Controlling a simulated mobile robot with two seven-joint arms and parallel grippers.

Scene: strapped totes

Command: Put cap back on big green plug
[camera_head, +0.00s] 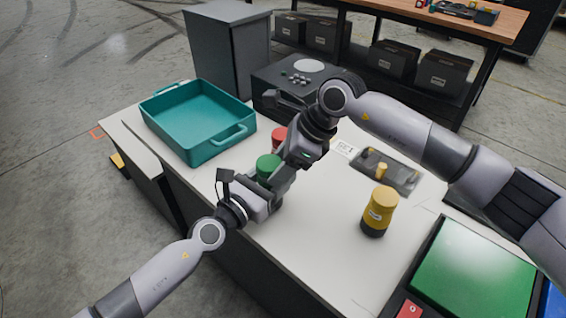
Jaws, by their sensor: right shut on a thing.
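A green cylindrical piece (268,166) shows between my two grippers over the left part of the table. Only its upper part is visible, so I cannot tell whether it is the plug, its cap or both. My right gripper (280,180) reaches in from the upper right and is shut beside and on the green piece; its fingertips are partly hidden. My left gripper (266,188) comes in from the lower left, close below the green piece and right beside the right gripper. Its fingers are mostly hidden, and I cannot tell whether they touch the piece.
A red cylinder (279,135) stands just behind. A teal tote (208,149) is at the back left, a black box (270,92) behind. A yellow, dark-based cylinder (379,211) and a dark tray (403,180) with a small yellow piece are to the right. A green-topped panel (470,265) is front right.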

